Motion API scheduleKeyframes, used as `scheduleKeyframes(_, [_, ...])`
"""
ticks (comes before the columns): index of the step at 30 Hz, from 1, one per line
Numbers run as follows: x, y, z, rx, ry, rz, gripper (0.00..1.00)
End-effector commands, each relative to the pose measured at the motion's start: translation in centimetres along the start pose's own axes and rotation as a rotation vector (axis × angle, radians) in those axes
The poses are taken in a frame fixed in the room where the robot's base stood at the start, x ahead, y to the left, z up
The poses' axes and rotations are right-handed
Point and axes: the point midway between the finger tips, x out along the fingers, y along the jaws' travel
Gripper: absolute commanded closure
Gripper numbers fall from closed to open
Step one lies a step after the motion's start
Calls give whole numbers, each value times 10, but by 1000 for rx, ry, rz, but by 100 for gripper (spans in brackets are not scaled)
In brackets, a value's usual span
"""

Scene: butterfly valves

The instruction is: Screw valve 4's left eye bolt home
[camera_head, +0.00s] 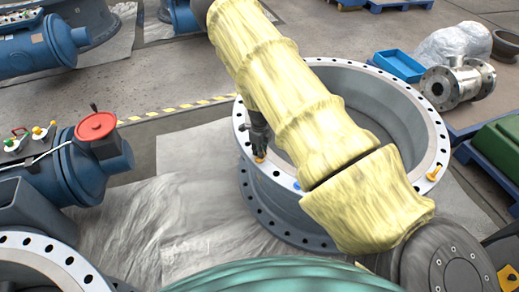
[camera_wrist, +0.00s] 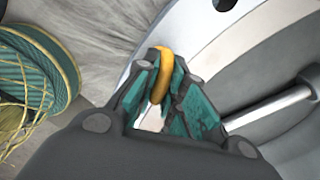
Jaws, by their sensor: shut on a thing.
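The large grey valve body (camera_head: 262,187) stands in the middle of the head view, its pale flange ring drilled with several holes. My gripper (camera_head: 259,153) points down at the left side of that ring. It is shut on a yellow eye bolt (camera_head: 259,159). In the wrist view the eye bolt (camera_wrist: 162,75) sits as a yellow ring between the teal finger pads of my gripper (camera_wrist: 165,95). The bolt's shank and how deep it sits in its hole are hidden. Another yellow eye bolt (camera_head: 433,173) is on the right side of the ring.
My yellow-covered arm crosses over the valve's opening. A blue actuator with a red handwheel (camera_head: 96,126) stands at the left. A blue tray (camera_head: 399,65) and a steel flanged fitting (camera_head: 458,83) are at the back right. Another flange (camera_head: 45,262) is at the lower left.

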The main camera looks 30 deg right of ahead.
Motion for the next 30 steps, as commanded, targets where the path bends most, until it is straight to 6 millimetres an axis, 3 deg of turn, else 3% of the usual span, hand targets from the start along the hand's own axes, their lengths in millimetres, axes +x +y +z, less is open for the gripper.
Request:
scheduleKeyframes(13, [-1,-1,1,284,-2,-2,100])
scheduleKeyframes(30, [-1,-1,1,353,-2,-2,100])
